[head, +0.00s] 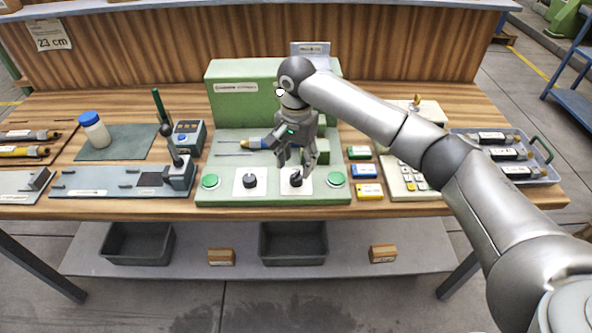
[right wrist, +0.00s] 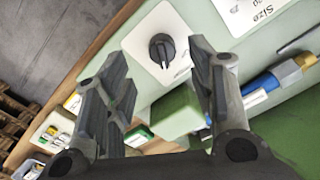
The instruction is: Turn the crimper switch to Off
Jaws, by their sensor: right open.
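The crimper is a green machine (head: 245,95) on the workbench, with two dark rotary switches on white plates along its front. The right-hand switch (head: 296,180) is partly covered by my right gripper (head: 296,165) in the head view. In the right wrist view a dark switch (right wrist: 161,48) shows clearly on its white plate; its printed words are too small to read. A neighbouring plate marked "Size" (right wrist: 262,10) is partly cut off there. My right gripper is open, its fingers above the panel and apart from each other, with nothing held. My left gripper is out of view.
The other switch (head: 250,181) and green round buttons (head: 210,181) (head: 337,179) flank the panel. A blue-ended tool (head: 256,143) lies behind the switches. A lever device (head: 180,172) is at left.

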